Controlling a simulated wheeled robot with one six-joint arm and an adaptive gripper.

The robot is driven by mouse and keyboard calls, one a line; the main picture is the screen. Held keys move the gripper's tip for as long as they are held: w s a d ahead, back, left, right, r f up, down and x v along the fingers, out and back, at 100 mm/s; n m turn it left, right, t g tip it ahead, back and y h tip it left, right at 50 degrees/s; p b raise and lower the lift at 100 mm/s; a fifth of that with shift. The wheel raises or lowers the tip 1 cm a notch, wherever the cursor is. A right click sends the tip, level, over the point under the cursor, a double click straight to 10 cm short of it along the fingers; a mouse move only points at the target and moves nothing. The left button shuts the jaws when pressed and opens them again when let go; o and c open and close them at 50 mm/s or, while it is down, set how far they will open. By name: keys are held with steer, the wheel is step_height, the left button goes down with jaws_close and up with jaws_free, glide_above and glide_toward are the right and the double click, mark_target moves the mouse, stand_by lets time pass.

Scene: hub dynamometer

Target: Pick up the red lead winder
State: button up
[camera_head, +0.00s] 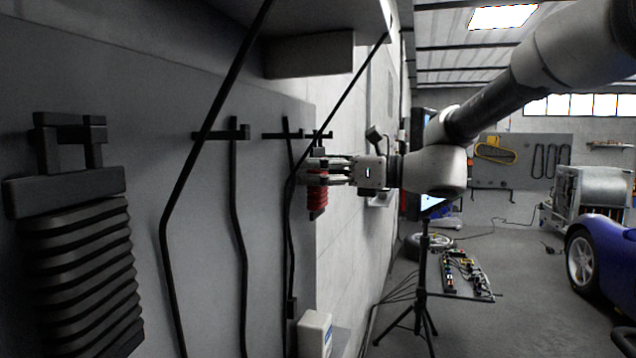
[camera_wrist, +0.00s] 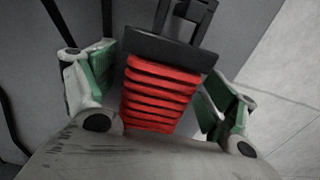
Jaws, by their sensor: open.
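The red lead winder (camera_wrist: 158,95) hangs on the grey wall panel, with red ribbed winding under a dark top bar and handle. In the wrist view it lies between the two green-padded fingers of my gripper (camera_wrist: 160,95). The fingers are open, one on each side of the red winding, with a small gap on the right; whether the left finger touches it I cannot tell. In the head view my gripper (camera_head: 325,171) reaches left to the panel, and the red lead winder (camera_head: 317,197) shows partly behind and below the fingers.
A black winder (camera_head: 80,265) hangs on the panel at the near left. Dark cables (camera_head: 237,230) hang from hooks beside it. A white box (camera_head: 314,334) is low near the panel.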

steer(key=c, duration=1)
steer(key=shift+r, duration=0.2)
